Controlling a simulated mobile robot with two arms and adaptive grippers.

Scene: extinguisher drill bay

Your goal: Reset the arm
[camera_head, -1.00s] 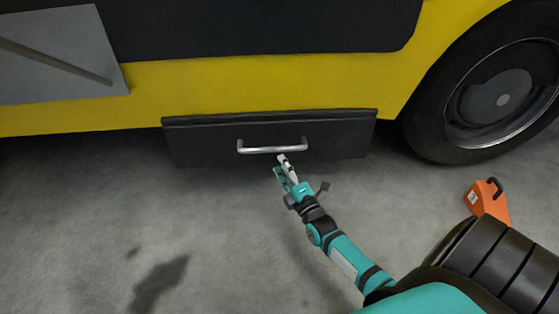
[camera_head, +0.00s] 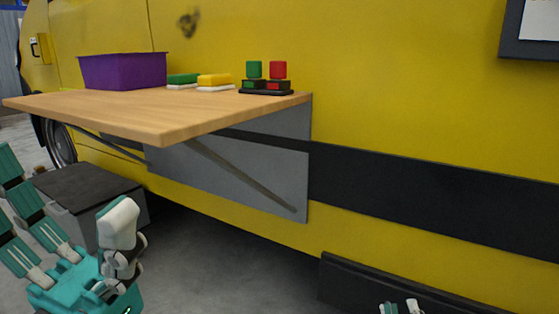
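My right gripper (camera_head: 401,307) shows only its fingertips at the bottom edge, right of centre. The tips stand apart with a gap between them and nothing visible in it, so it looks open. They are in front of the dark drawer panel (camera_head: 440,298) low on the yellow vehicle; its handle is not in view.
A wooden fold-out shelf (camera_head: 150,118) on the yellow vehicle (camera_head: 420,100) juts out at left. It bears a purple bin (camera_head: 124,72), green and yellow sponge-like blocks (camera_head: 213,80), and green and red blocks on black bases (camera_head: 266,87). A grey box (camera_head: 85,195) stands below it.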

